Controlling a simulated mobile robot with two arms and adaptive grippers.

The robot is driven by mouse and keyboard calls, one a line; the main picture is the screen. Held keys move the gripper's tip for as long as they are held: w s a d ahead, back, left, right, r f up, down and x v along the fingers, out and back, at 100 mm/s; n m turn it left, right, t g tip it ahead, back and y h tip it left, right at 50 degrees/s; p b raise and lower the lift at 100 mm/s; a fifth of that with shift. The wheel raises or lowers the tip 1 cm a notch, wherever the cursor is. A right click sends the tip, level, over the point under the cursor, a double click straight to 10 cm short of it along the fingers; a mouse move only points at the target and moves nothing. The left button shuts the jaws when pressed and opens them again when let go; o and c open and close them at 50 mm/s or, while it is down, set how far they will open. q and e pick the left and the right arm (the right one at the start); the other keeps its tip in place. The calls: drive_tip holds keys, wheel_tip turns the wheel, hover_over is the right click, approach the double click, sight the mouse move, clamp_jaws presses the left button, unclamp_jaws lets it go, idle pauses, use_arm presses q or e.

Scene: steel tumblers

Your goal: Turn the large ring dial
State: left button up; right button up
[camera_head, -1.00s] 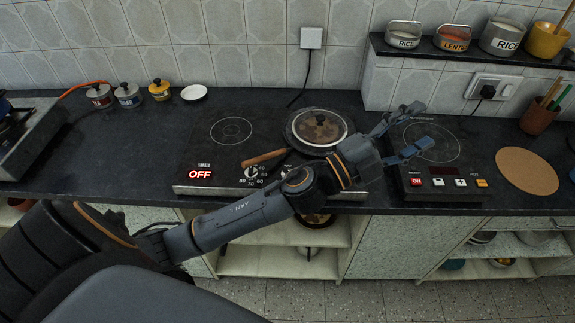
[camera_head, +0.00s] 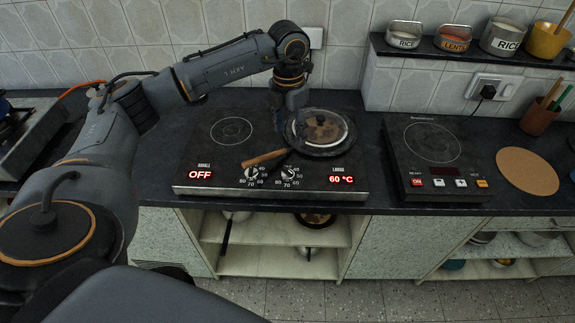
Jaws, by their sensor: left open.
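The two-ring cooktop (camera_head: 215,160) stands on the dark counter. Its large ring dial (camera_head: 288,174) is the right one of two front dials, and the LARGE display (camera_head: 342,179) reads 60 °C in red. The small ring dial (camera_head: 251,174) is to its left, and the SMALL display (camera_head: 200,174) reads OFF. A lidded pan (camera_head: 320,131) sits on the large ring, its wooden handle (camera_head: 264,158) reaching to the front left, close to the dials. My left gripper (camera_head: 284,120) points down at the pan's left side, behind the dials and apart from them. It is open, its fingers partly hidden.
A second cooktop (camera_head: 433,145) stands to the right, next to a round cork mat (camera_head: 527,170). A shelf (camera_head: 440,53) with labelled pots hangs at the back right.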

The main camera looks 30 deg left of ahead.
sight(288, 170)
use_arm(q)
drive_tip(key=f+p, duration=0.3)
drive_tip(key=f, duration=0.9)
drive_tip(key=shift+a, duration=0.2)
drive_tip(key=shift+f, duration=0.85)
drive_tip(key=shift+c, duration=0.4)
drive_tip(key=c, duration=1.1)
